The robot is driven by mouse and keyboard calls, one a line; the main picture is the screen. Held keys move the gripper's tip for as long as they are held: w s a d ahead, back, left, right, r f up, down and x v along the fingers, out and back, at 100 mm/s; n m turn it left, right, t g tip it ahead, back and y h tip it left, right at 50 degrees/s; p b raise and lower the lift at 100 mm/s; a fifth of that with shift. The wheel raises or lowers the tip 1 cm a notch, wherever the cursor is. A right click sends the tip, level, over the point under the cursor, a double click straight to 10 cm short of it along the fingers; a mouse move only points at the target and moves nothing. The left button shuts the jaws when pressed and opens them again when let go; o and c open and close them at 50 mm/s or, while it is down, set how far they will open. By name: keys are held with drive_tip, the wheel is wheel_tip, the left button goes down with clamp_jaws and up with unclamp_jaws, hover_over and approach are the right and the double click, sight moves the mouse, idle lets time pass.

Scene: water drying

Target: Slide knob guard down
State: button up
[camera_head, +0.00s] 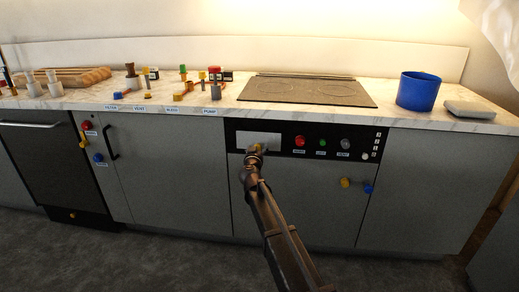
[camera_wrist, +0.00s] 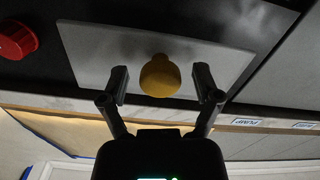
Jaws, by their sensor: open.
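The knob guard is a pale grey flat plate (camera_head: 262,137) on the left of the black control panel; it also shows in the wrist view (camera_wrist: 95,50). A round yellow handle (camera_wrist: 160,76) sticks out from it near one long edge. My gripper (camera_head: 255,153) is in front of the plate's lower part. In the wrist view my gripper (camera_wrist: 162,84) is open, one finger on each side of the yellow handle, with gaps on both sides. Whatever lies behind the plate is hidden.
A red knob (camera_head: 300,141), a small green button (camera_head: 322,143) and a grey knob (camera_head: 345,144) sit right of the plate. Yellow (camera_head: 346,182) and blue (camera_head: 368,188) valve handles stick out below. The counter above holds a cooktop (camera_head: 309,90) and a blue pot (camera_head: 418,91).

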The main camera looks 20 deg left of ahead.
drive_tip(key=shift+c, duration=0.2)
clamp_jaws()
drive_tip(key=shift+f, duration=0.15)
wheel_tip(320, 180, down, 10)
drive_tip(key=b, duration=1)
drive_tip(key=shift+r, duration=0.25)
